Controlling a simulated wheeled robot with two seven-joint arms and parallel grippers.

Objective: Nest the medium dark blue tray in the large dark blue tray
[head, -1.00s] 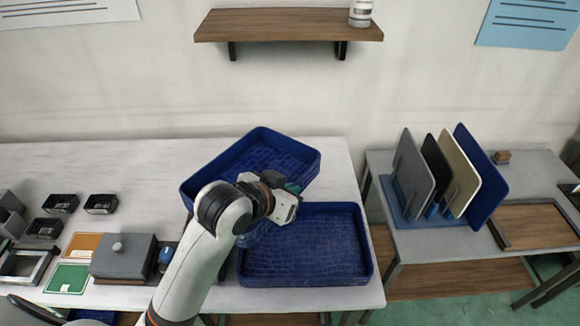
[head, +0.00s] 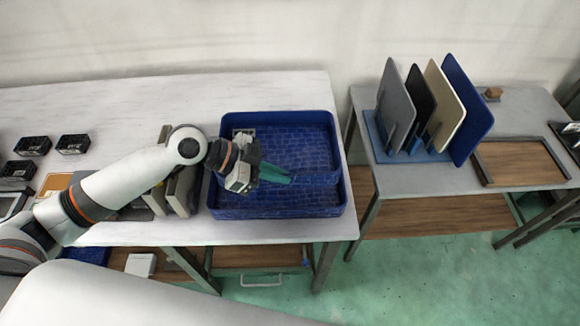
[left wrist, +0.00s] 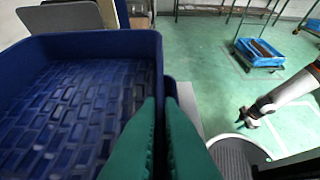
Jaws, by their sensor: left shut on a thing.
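The medium dark blue tray (head: 300,118) is over the large dark blue tray (head: 280,212), whose front part shows below it. I cannot tell whether the medium tray rests inside or is still held above. My left gripper (head: 279,176) has its green fingers shut on the medium tray's near wall. In the left wrist view the fingers (left wrist: 160,135) pinch the wall of the medium tray (left wrist: 75,105), and a strip of the large tray (left wrist: 171,88) shows just beyond. An arm end, likely my right gripper (left wrist: 250,116), is small over the floor; its jaws are unclear.
The white table (head: 150,95) is clear behind the trays. Grey boxes (head: 178,190) stand close at left, with small black bins (head: 72,144) farther left. A side table at right holds upright panels (head: 465,110) in a blue rack and a wooden tray (head: 525,163).

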